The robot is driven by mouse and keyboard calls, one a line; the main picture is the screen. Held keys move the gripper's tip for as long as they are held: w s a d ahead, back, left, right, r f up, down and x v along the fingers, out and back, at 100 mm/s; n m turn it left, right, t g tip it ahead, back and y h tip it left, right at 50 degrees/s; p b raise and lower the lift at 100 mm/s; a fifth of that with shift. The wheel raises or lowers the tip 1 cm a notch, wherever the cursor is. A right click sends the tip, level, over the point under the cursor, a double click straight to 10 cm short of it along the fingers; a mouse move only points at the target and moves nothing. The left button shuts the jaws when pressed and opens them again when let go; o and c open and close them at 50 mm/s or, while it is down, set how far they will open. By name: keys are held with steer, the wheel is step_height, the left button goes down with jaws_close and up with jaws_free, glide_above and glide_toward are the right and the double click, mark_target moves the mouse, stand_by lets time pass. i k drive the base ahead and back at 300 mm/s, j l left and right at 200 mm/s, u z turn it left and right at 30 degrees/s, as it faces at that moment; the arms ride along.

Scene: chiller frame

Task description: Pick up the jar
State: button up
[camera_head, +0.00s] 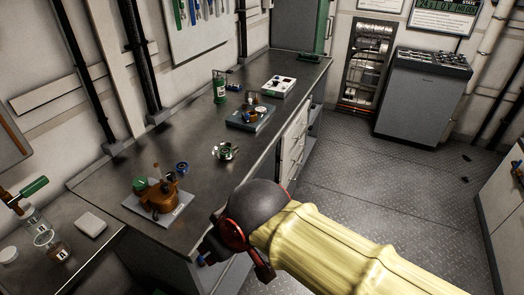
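I cannot tell which is the task's jar. My gripper (232,258) is at the bottom centre, in front of the bench edge and well to the right of the jars. My yellow-sleeved arm and dark round wrist partly hide it. Its fingers are not clear, and I see nothing held in it.
The dark bench (190,140) bears an orange-brown device (163,196) on a plate, a small metal fitting (225,151), another device on a tray (250,119) and a green bottle (219,90). Open floor (380,200) lies at the right.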

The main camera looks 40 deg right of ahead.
mark_target(47, 241)
steer(key=z, duration=0.8)
steer(key=u, duration=1.65)
